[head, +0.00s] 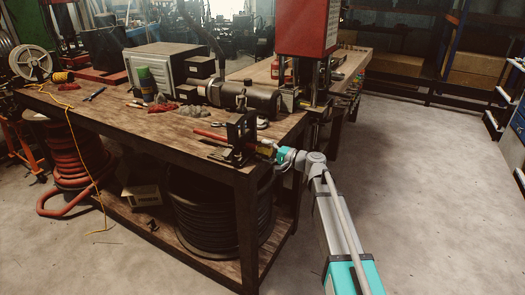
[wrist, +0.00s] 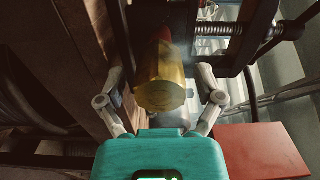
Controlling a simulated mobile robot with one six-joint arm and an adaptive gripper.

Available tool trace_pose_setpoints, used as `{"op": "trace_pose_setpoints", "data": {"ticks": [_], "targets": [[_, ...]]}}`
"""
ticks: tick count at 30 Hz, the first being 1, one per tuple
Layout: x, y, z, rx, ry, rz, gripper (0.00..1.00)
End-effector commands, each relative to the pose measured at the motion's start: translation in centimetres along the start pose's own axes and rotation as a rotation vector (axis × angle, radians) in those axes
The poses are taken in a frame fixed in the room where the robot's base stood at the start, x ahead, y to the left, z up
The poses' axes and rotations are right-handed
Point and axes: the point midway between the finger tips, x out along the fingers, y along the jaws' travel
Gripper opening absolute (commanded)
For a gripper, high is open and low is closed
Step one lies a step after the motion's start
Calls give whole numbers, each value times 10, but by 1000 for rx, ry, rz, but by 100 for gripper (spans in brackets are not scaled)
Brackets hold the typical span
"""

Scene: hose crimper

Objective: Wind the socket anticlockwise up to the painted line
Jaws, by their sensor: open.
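The brass-coloured socket (wrist: 163,82) is in the middle of the wrist view, its flat end face towards me. It shows small and partly hidden in the head view. A red hose (wrist: 166,36) runs into its far end; in the head view the hose (head: 209,135) sticks out left of the black vise (head: 241,136) at the bench corner. My gripper (wrist: 160,88) is open, with one finger on each side of the socket and a visible gap on both sides. In the head view my gripper (head: 270,151) is at the bench's front right corner. I cannot make out the painted line.
The vise's threaded screw (wrist: 217,30) and dark frame are close to the right finger. A red surface (wrist: 262,152) is at lower right. A dark cylindrical machine (head: 250,97) and a red-headed press (head: 306,28) stand behind. Open floor (head: 430,200) is at right.

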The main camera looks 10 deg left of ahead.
Motion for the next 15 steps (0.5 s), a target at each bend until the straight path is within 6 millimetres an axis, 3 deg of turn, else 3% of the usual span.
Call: {"op": "trace_pose_setpoints", "data": {"ticks": [15], "targets": [[-79,0,1,0,2,1,86]]}}
